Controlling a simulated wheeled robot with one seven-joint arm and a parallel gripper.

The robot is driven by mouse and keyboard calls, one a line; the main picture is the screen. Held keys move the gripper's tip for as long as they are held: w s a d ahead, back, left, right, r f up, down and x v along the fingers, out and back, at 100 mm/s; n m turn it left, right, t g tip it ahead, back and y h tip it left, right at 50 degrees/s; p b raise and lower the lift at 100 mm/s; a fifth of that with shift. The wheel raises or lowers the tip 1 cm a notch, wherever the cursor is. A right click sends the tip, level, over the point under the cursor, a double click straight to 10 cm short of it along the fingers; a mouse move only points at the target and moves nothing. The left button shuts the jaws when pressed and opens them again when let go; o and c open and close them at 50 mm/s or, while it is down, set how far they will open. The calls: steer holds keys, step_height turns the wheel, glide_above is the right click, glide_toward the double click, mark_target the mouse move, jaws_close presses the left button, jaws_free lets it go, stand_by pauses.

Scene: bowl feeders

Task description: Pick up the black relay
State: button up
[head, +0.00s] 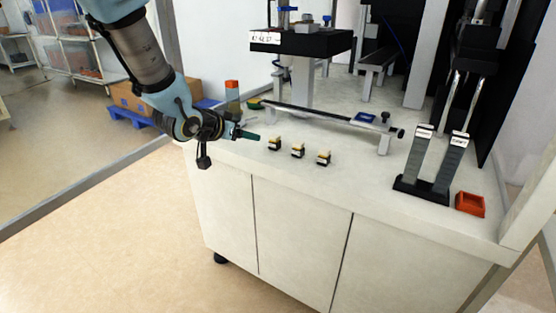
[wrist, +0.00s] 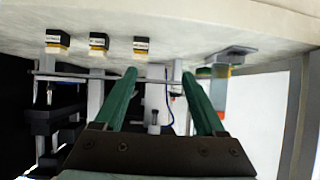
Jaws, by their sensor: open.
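Three small relay-like blocks stand in a row on the white worktop near its front edge: a left one (head: 275,143), a middle one (head: 298,150) and a right one (head: 323,158). Each shows black parts and a yellowish part; I cannot tell which is the black relay. In the wrist view they show at the upper left, with white labels (wrist: 142,46) (wrist: 98,42) (wrist: 57,41). My gripper (head: 250,136) is left of the row, near the worktop's left end. Its green fingers (wrist: 159,75) are apart with nothing between them.
A low rail (head: 325,115) runs behind the blocks. A press-like station (head: 300,42) stands farther back. Two upright magazines (head: 436,165) and an orange bin (head: 470,204) are at the right. An orange-topped post (head: 232,90) stands at the left end. The worktop between blocks and magazines is clear.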

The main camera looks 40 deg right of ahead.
mark_target(272, 138)
steer(key=d, duration=0.1)
steer(key=s+d, duration=0.2)
steer(key=shift+s+f+m+g+h, duration=0.15)
steer(key=shift+f+m+g+h, duration=0.15)
steer(key=shift+f+m+g, duration=0.1)
steer(key=x, duration=0.4)
steer(key=shift+p+x, duration=0.3)
steer(key=shift+x, duration=2.8)
jaws_close()
